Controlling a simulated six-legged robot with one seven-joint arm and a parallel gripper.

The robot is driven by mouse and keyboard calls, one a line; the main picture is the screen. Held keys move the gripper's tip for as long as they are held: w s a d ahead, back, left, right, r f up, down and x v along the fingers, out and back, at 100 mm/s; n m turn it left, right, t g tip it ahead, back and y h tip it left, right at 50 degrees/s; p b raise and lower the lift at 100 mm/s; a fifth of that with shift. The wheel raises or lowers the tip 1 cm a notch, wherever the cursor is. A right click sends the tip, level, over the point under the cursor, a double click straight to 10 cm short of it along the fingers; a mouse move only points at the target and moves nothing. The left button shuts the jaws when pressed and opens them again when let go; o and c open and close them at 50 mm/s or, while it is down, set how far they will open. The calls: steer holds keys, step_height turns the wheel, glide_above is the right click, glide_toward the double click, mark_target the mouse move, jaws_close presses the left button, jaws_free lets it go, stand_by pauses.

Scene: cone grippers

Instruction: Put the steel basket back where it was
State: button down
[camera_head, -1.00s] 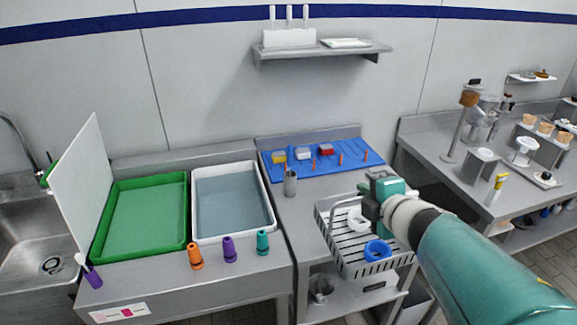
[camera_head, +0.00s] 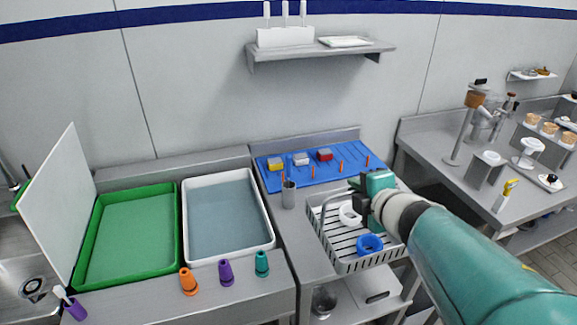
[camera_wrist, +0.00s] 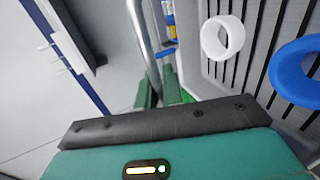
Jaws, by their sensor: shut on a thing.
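The steel basket (camera_head: 376,261) is a grey slatted tray with a raised metal handle, at the right part of the middle counter. It holds a white ring (camera_head: 348,215) and a blue ring (camera_head: 369,243). My gripper (camera_head: 362,193) is above its back part, shut on the handle. In the wrist view the handle bar (camera_wrist: 141,38) runs down between my green fingers (camera_wrist: 158,90). The basket's slatted floor (camera_wrist: 257,35), white ring and blue ring show beside it. The basket looks about level. Whether its underside touches the counter cannot be told.
The blue mat (camera_head: 275,180) with blocks and orange pegs lies just behind the basket. A grey cup (camera_head: 288,194) stands close at its left. A white bin (camera_head: 187,222) and a green bin (camera_head: 91,250) stand further left. Lower shelves are below; another counter (camera_head: 440,151) is at right.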

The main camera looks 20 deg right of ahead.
steer(key=w+d+f, duration=0.1)
steer(key=w, duration=0.1)
steer(key=w+d+f, duration=0.2)
steer(key=w, duration=0.1)
steer(key=w+d+f, duration=0.1)
steer(key=w, duration=0.1)
steer(key=shift+w+d+f, duration=0.2)
steer(key=shift+w+d, duration=0.05)
steer(key=shift+d, duration=0.1)
steer(key=w+d+f, duration=0.2)
steer(key=w+f, duration=0.2)
steer(key=f, duration=0.4)
steer(key=shift+d+f, duration=0.15)
steer(key=shift+f, duration=0.05)
steer(key=c, duration=1.5)
jaws_free()
steer(key=shift+f, duration=0.1)
steer(key=shift+c, duration=0.2)
